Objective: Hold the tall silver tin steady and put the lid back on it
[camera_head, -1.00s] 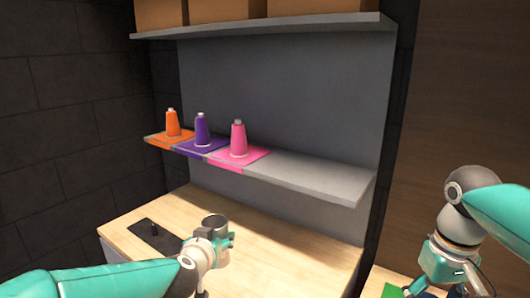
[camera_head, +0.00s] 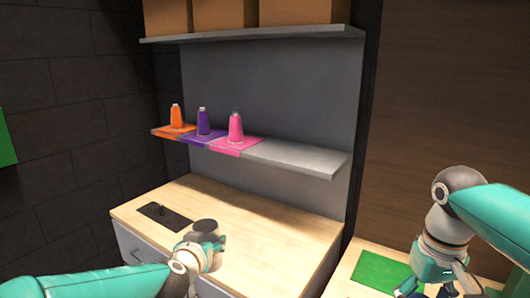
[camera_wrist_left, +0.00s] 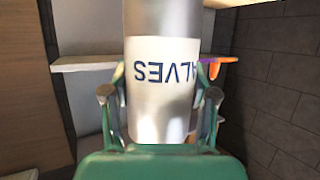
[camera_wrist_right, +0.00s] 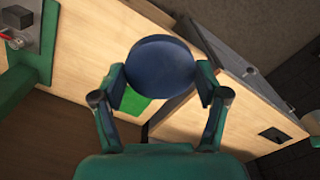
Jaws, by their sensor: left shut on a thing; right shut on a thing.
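The tall silver tin (camera_wrist_left: 163,120) fills the middle of the left wrist view, with a white band and dark blue lettering partly cut off by the view and a finger. My left gripper (camera_wrist_left: 160,118) is shut around its side. In the head view my right gripper (camera_head: 440,275) is low at the right, apart from the tin.
The wooden counter (camera_head: 265,235) has a dark plate (camera_head: 163,217) with a small knob. A green mat (camera_head: 378,271) lies at the lower right.

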